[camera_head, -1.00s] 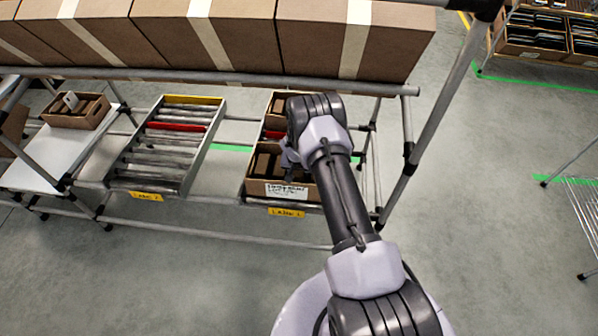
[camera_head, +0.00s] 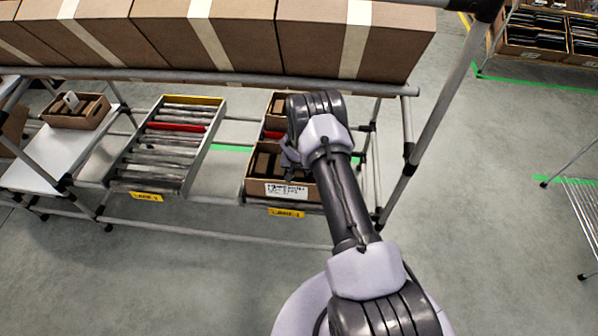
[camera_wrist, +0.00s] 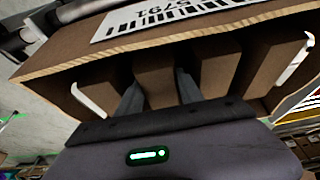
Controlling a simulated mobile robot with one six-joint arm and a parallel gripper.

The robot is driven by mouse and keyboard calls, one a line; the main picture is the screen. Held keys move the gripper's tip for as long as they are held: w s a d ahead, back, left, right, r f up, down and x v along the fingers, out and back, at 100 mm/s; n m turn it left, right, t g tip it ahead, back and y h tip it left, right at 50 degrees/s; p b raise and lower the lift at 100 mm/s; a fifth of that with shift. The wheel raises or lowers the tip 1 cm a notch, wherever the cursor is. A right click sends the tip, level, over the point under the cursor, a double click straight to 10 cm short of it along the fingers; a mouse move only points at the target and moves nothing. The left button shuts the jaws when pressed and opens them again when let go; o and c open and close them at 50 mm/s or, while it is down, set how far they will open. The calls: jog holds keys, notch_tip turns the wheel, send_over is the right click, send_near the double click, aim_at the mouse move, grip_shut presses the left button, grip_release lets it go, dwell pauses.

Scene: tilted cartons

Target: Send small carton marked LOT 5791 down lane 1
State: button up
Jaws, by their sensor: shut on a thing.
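The small open carton (camera_head: 254,190) with a white label stands at the near end of lane 1, above the yellow lane 1 sign (camera_head: 286,212). In the wrist view, the carton wall (camera_wrist: 70,52) carries a label (camera_wrist: 175,16) reading 5791 upside down. Several brown blocks stand inside. My gripper (camera_wrist: 158,92) reaches into the carton, its two fingers on either side of one brown block (camera_wrist: 155,72), shut on it. In the head view, my gripper (camera_head: 290,158) is over the carton, partly hidden by my wrist. The carton's right side is partly covered by my arm.
Another carton (camera_head: 272,124) sits farther back in lane 1, behind a red bar. The lane 2 roller bed (camera_head: 170,153) to the left is empty. A filled carton (camera_head: 75,116) stands on a white shelf at far left. Large taped boxes (camera_head: 205,38) line the rail above.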

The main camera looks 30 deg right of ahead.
notch_tip(320, 180, up, 5)
jog(key=shift+r+p, duration=0.15)
jog(key=shift+p, duration=0.8)
jog(key=o, duration=0.9)
jog(key=s+a+r+t+p, duration=0.1)
jog(key=s+a+r+p, duration=0.2)
jog(key=r, duration=1.1)
jog(key=s+a+r, duration=0.4)
jog(key=s+r, duration=0.2)
jog(key=r, duration=0.8)
jog(key=s+a+r+t+p, duration=0.1)
jog(key=s+a+r+p, duration=0.2)
jog(key=r, duration=1.1)
jog(key=s+a+r+y, duration=0.1)
jog(key=s+a+r, duration=0.2)
jog(key=s, duration=0.4)
jog(key=s+a+r+n+y, duration=0.1)
jog(key=s+a+r, duration=0.2)
jog(key=s, duration=0.4)
jog(key=s+a+r+n+t+y+b, duration=0.1)
jog(key=s+a+r+y, duration=0.1)
jog(key=s+a, duration=0.3)
jog(key=shift+s+a+r, duration=0.15)
jog(key=shift+s+r, duration=0.05)
jog(key=shift+s, duration=0.5)
jog(key=shift+s+a+r, duration=0.1)
jog(key=shift+s+r, duration=0.1)
jog(key=shift+s, duration=0.5)
